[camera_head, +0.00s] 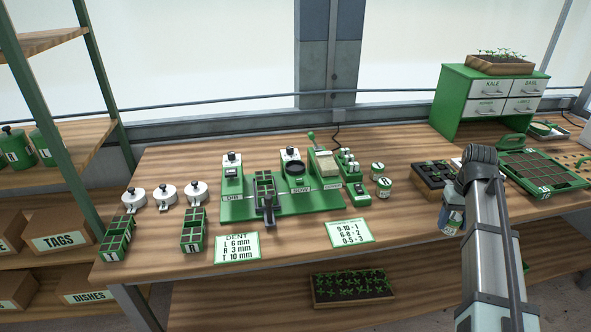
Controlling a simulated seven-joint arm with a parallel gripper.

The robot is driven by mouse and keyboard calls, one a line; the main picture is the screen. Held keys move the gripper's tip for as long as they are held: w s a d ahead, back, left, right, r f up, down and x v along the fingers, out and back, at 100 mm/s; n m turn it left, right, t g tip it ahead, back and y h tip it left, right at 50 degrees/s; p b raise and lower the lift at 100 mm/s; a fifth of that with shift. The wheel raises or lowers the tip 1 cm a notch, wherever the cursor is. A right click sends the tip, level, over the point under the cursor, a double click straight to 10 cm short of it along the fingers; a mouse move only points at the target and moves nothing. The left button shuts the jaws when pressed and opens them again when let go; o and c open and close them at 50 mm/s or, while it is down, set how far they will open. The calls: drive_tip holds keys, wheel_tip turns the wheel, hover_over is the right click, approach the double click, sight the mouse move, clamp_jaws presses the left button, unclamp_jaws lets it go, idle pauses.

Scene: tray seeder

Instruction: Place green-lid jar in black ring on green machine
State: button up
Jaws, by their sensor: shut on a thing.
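The green machine (335,202) stands mid-table, with stations on a green base and plates reading DIB and SOW. The black ring (293,166) is at the SOW station below a white-topped head, and looks empty. My gripper (455,200) is right of the machine, beside a dark block. It is shut on a jar (449,219) with a pale and bluish side. My arm covers part of the jar, and I cannot make out its lid. Two small jars stand right of the machine, one behind (377,170) and one in front (384,187) marked R.
The dark tray block (428,183) is left of my gripper. A green seed tray (545,175) lies at right, with a green drawer cabinet (485,110) behind. White-topped canisters (165,193) stand left. Cards (349,233) lie in front; the table between machine and gripper is mostly clear.

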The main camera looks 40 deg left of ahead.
drive_tip(key=s+d+f+m, duration=0.1)
drive_tip(key=d+f+m, duration=0.1)
drive_tip(key=d, duration=0.5)
drive_tip(key=s+d+f+m, duration=0.1)
drive_tip(key=s+d, duration=0.1)
drive_tip(key=d, duration=0.5)
drive_tip(key=w+a+r+n, duration=0.35)
drive_tip(key=w+a, duration=0.25)
drive_tip(key=a, duration=0.7)
wheel_tip(320, 180, up, 16)
drive_tip(key=n, duration=1)
hover_over(296, 169)
drive_tip(key=shift+d+f, duration=0.1)
drive_tip(key=shift+f, duration=4.45)
drive_tip(key=shift+f, duration=0.1)
drive_tip(key=o, duration=1.1)
drive_tip(key=shift+c, duration=0.2)
